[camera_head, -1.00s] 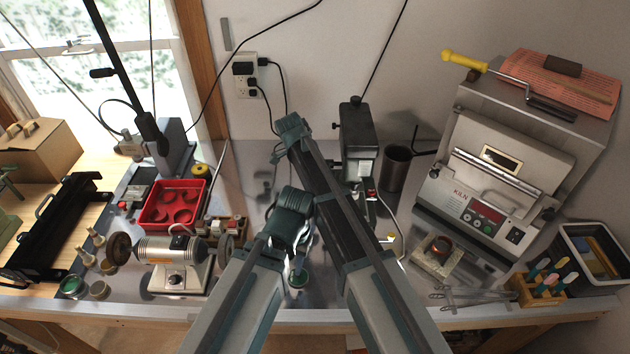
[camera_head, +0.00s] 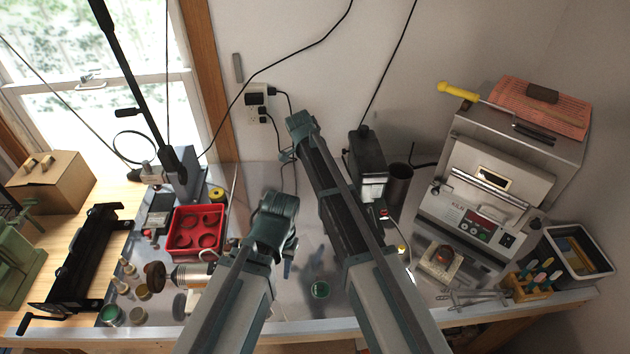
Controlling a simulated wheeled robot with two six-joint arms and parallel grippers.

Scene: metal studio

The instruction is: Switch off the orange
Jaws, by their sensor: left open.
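The task's orange thing is not clear to me. An orange-red round piece (camera_head: 444,257) sits in a small pale block in front of the kiln. A small yellow-orange spot (camera_head: 402,250) shows beside my right arm; its kind is too small to tell.
A kiln (camera_head: 480,205) with a lit red display and dark switch stands right. A black-topped box (camera_head: 368,160) stands behind my right arm. A red tray (camera_head: 196,230) and a polishing motor (camera_head: 190,275) are left. A tool holder (camera_head: 530,285) is at the front right.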

